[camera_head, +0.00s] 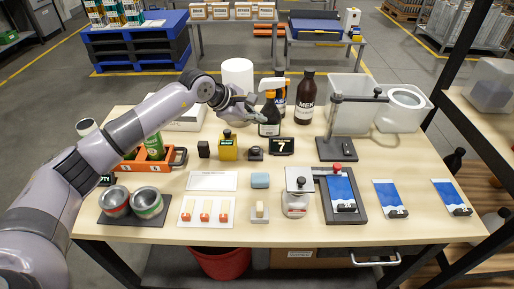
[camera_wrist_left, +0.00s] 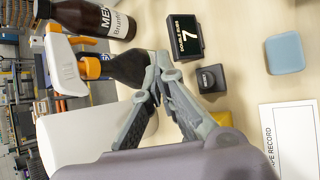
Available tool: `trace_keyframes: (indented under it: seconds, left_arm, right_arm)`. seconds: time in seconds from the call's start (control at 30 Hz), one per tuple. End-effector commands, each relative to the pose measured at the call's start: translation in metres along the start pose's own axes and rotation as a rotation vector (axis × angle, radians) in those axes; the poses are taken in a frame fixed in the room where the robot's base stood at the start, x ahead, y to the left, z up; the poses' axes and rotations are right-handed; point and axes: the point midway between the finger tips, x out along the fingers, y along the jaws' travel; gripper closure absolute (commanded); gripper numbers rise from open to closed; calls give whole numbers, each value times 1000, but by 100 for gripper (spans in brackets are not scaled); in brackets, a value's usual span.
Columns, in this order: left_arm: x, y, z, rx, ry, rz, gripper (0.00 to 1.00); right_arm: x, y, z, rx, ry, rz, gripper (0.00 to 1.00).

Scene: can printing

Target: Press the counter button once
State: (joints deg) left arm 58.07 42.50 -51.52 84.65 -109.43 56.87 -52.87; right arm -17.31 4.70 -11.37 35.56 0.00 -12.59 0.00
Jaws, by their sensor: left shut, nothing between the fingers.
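The counter's display (camera_head: 281,146) is a small black box showing a 7. It also shows in the left wrist view (camera_wrist_left: 186,38). The counter button (camera_head: 255,153) is a small dark block with a round top, just left of the display. It also shows in the left wrist view (camera_wrist_left: 210,78). My left gripper (camera_head: 258,118) is shut and empty, above the table behind the button and close to the black spray bottle. In the left wrist view its fingertips (camera_wrist_left: 162,64) lie left of the button, apart from it. My right gripper is not in view.
A spray bottle (camera_head: 269,114) with a white and orange head and a brown MEK bottle (camera_head: 305,98) stand near the gripper. A yellow block (camera_head: 228,149) stands left of the button. A blue block (camera_head: 260,180) lies in front. A grey post stand (camera_head: 337,149) is to the right.

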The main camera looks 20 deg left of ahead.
Motion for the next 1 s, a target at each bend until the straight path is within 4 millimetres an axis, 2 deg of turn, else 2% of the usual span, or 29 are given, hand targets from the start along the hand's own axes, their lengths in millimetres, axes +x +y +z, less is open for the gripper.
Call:
trace_keyframes:
  seconds: [0.37, 0.77, 0.9, 1.0]
  left_arm:
    - [7, -6, -4, -3, -4, -1, 100]
    - [44, -32, -30, -5, -5, -2, 100]
    - [57, -42, -39, -3, -6, 0, 100]
    - [62, -45, -42, -3, -6, 1, 100]
  right_arm:
    - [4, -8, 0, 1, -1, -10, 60]
    - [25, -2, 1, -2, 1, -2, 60]
    - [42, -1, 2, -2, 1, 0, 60]
    - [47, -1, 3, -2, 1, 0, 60]
